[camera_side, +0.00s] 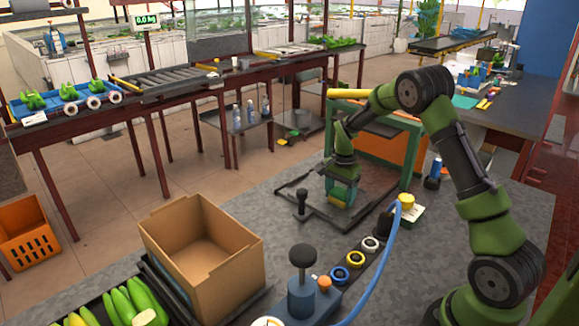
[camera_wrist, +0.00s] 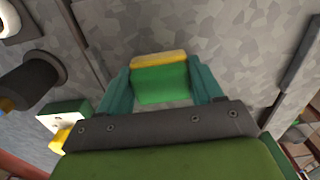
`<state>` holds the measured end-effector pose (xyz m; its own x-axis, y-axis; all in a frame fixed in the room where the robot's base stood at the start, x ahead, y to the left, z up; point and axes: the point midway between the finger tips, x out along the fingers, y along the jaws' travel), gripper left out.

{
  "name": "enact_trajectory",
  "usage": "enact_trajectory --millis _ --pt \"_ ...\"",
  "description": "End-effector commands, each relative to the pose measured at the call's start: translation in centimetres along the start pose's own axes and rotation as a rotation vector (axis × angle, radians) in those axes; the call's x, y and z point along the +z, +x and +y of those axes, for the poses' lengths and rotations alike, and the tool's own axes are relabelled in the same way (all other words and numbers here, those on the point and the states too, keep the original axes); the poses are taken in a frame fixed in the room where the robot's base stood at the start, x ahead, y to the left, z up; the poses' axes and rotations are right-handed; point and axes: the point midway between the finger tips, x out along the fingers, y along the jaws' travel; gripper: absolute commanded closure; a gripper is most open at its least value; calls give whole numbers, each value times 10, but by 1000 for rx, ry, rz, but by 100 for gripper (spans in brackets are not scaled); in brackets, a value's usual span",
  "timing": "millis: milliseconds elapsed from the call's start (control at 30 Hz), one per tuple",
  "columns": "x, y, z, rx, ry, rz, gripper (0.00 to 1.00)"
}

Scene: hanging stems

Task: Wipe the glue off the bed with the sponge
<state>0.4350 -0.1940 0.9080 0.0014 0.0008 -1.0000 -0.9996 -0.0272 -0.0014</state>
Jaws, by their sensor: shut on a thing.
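My gripper (camera_side: 342,184) points down over the bed (camera_side: 312,212), a flat dark-framed plate on the grey worktop. In the wrist view my gripper (camera_wrist: 160,88) has its teal fingers on either side of the green and yellow sponge (camera_wrist: 160,82) and is shut on it. The sponge also shows in the side view (camera_side: 340,200), low between the fingers, at or just above the bed. I cannot tell whether it touches. I cannot make out any glue; the sponge and gripper hide part of the bed.
A dark knobbed post (camera_side: 301,203) stands at the bed's left edge. To the right are a white-green block with a yellow top (camera_side: 408,212) and a blue hose (camera_side: 388,262). Tape rolls (camera_side: 355,259) and an open cardboard box (camera_side: 203,250) sit nearer the camera.

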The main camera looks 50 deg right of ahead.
Motion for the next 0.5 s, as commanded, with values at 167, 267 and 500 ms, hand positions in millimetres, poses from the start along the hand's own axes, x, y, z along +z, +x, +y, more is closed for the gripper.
enact_trajectory --millis 167,267,500 --pt "-18 1 2 3 3 2 68" --pt "-28 1 2 3 4 2 68" --pt "-49 1 3 3 3 2 68"
